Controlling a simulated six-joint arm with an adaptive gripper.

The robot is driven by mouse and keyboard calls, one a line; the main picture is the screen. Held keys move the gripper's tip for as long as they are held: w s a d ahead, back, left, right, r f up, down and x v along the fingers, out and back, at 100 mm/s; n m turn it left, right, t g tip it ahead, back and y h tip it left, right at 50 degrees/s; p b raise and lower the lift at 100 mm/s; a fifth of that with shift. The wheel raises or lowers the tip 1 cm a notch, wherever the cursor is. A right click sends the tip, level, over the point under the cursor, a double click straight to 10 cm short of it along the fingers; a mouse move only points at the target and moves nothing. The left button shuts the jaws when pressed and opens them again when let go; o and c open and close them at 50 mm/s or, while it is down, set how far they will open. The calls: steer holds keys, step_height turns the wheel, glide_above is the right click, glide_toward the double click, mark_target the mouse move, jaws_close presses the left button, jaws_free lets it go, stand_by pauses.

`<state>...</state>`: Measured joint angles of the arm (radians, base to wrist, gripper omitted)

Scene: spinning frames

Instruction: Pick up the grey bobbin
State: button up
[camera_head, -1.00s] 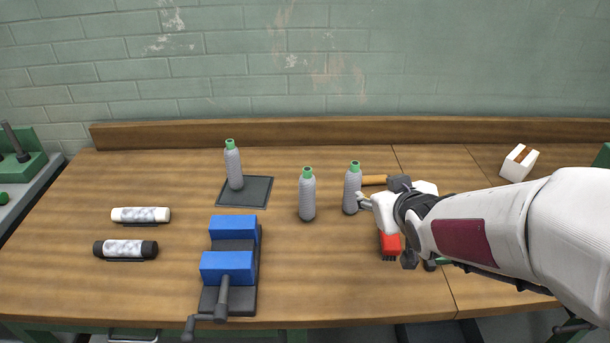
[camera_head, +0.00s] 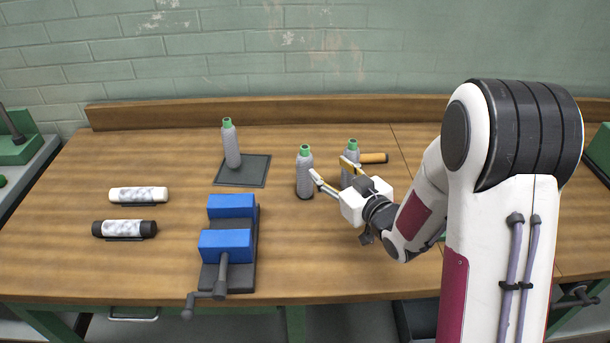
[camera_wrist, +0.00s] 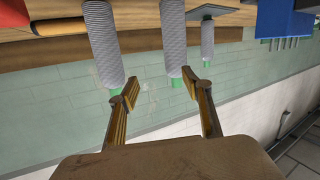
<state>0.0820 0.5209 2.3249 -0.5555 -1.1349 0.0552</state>
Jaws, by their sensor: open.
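Three grey ribbed bobbins with green tops stand upright. One bobbin (camera_head: 231,150) is on a dark square pad (camera_head: 243,178). The middle bobbin (camera_head: 304,175) and the right bobbin (camera_head: 350,163) stand on the bench to its right. My gripper (camera_head: 329,168) is open and empty, its fingers spread in front of these two. In the wrist view, which is upside down, my gripper (camera_wrist: 160,88) points at them. Whether a finger touches either is unclear.
A blue vise (camera_head: 227,245) stands at the front centre-left. A white roll (camera_head: 138,195) and a black-ended roll (camera_head: 125,229) lie at the left. An orange handle (camera_head: 374,158) shows behind my gripper. The bench's left rear is clear.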

mark_target(304, 165)
steer(key=shift+s+a+f+t+y, duration=0.15)
steer(key=shift+s+a+f+y, duration=0.1)
steer(key=shift+a+f+y, duration=0.45)
steer(key=shift+s+a+f+t+y, duration=0.2)
steer(key=shift+a+f+y, duration=0.4)
steer(key=shift+f+y, duration=0.2)
steer(key=shift+w+a, duration=0.1)
steer(key=shift+w, duration=0.05)
steer(key=shift+x, duration=1.15)
steer(key=shift+w, duration=0.1)
steer(key=shift+d+x, duration=0.2)
steer(key=shift+x, duration=2.35)
steer(key=shift+r, duration=0.1)
steer(key=shift+w, duration=0.1)
steer(key=c, duration=1.3)
